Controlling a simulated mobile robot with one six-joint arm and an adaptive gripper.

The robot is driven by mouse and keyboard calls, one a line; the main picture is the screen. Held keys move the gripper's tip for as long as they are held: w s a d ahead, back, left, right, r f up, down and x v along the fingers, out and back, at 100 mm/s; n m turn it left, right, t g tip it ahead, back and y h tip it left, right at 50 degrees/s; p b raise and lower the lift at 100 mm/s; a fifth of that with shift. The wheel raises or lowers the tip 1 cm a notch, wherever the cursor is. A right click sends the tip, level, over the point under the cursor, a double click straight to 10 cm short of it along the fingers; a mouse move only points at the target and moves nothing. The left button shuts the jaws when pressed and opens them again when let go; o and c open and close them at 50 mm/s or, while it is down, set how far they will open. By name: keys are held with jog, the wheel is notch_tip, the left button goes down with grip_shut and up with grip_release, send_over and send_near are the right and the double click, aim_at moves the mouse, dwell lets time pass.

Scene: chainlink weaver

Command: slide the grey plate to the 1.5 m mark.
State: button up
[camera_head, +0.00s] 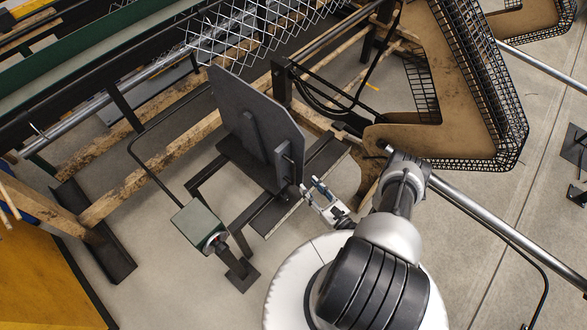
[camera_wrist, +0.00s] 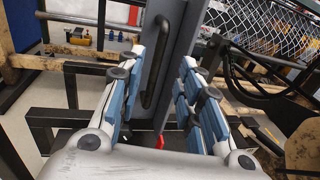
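The grey plate (camera_head: 262,105) stands upright and slightly tilted on a dark carriage in the head view, beside the wire mesh. It has ribs and a dark bar handle (camera_head: 284,163) on the side facing my arm. My gripper (camera_head: 315,190) is just to the lower right of the handle. In the wrist view, my gripper (camera_wrist: 163,65) is open, its blue-padded fingers apart on either side of the dark handle (camera_wrist: 157,62) and grey plate (camera_wrist: 182,40). I see no contact with the handle. A small red piece (camera_wrist: 160,142) shows low between the fingers. I cannot make out a 1.5 m mark.
A chainlink mesh (camera_head: 250,30) runs behind the plate. A green-grey box (camera_head: 198,225) on a post stands left of my base. A brown machine frame with a black cage (camera_head: 455,90) and a long metal rail (camera_head: 480,215) lie to the right.

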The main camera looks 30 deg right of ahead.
aim_at(294, 169)
jog(key=w, duration=0.3)
jog(key=w+a+b, duration=0.1)
jog(key=w, duration=0.6)
jog(key=shift+w+a, duration=0.2)
jog(key=shift+a, duration=0.15)
jog(key=shift+c, duration=0.4)
grip_shut()
